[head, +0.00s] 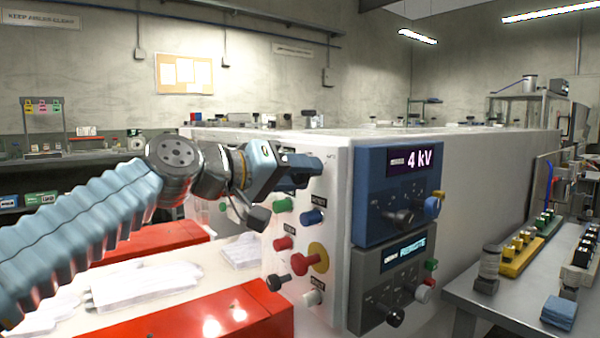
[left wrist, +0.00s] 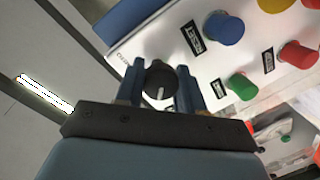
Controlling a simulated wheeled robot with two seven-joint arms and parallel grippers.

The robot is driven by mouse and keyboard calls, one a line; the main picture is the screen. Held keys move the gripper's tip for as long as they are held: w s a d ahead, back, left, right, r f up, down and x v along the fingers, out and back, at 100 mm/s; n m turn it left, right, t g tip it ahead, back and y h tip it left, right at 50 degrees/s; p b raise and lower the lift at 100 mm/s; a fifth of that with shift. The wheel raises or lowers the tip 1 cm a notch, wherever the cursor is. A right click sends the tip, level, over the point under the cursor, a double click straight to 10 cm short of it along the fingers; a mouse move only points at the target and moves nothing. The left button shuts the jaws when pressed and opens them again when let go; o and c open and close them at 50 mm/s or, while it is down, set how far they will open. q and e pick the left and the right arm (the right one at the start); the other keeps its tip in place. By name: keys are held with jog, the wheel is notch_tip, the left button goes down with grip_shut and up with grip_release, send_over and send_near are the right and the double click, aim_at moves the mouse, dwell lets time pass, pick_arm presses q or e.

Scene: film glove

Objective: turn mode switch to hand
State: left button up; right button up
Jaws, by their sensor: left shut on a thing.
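My left gripper (head: 306,167) reaches from the left to the upper part of the white cabinet's button panel (head: 334,215). In the left wrist view, its two blue fingers (left wrist: 158,88) stand on either side of a black rotary knob (left wrist: 160,76) with a white pointer line, and are shut on it. The pointer runs roughly up and down in that picture. In the head view the gripper hides this knob, and I cannot read its label. A lit display (head: 405,251) on the cabinet's front reads REMOTE. My right gripper is not in view.
Around the held knob are a blue button (head: 311,217), a green button (head: 283,205) and red buttons. The upper display (head: 411,161) reads 4 kV. A grey bench (head: 500,300) with small parts stands at the right.

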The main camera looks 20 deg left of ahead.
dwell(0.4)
pick_arm(q)
jog(key=o, duration=1)
jog(key=b+v, duration=0.2)
jog(key=v, duration=1.1)
jog(key=shift+s+a, duration=0.25)
jog(key=shift+s, duration=0.05)
